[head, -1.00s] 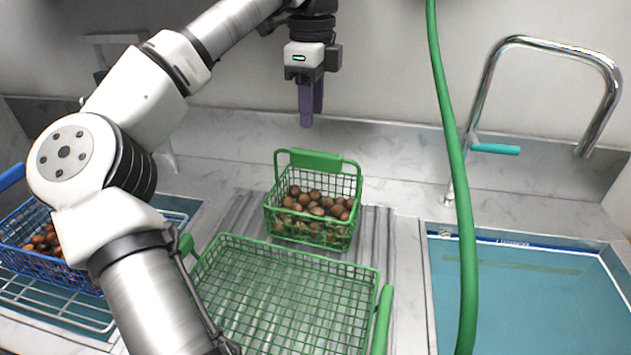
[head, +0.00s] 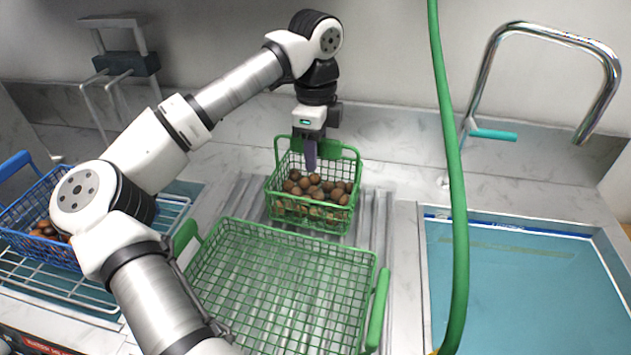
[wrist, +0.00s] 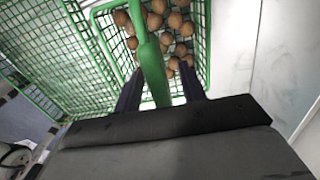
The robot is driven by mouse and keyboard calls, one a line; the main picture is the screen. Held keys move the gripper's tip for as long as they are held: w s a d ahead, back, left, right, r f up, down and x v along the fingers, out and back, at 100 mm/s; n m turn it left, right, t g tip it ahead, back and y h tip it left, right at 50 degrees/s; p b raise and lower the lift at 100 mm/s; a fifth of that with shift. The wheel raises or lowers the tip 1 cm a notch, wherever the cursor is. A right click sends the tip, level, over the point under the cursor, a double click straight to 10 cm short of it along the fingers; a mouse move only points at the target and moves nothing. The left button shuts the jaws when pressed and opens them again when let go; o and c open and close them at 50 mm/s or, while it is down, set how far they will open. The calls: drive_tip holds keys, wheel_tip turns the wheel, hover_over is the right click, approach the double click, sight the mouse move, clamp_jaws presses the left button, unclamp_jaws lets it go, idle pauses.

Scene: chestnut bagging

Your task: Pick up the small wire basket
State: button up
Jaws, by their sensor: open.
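The small green wire basket (head: 309,212), full of brown chestnuts (head: 318,186), stands upright on the ribbed drainboard behind the large green basket. Its green handle bar (head: 343,147) is raised at the back and is partly hidden by my gripper (head: 310,168). In the wrist view the handle (wrist: 151,68) runs between the two dark fingers of my gripper (wrist: 160,88), one finger on each side. The gripper is open. I cannot tell whether either finger touches the handle. The small basket's mesh and chestnuts (wrist: 170,35) lie beyond the fingers.
A large empty green wire basket (head: 280,290) stands in front. A blue basket (head: 30,215) with chestnuts sits on a wire rack at left. A green hose (head: 456,190) hangs at right, before the tap (head: 486,85) and the blue-green sink basin (head: 520,285).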

drive_tip(key=shift+f, duration=0.2)
clamp_jaws()
drive_tip(key=shift+r, duration=0.15)
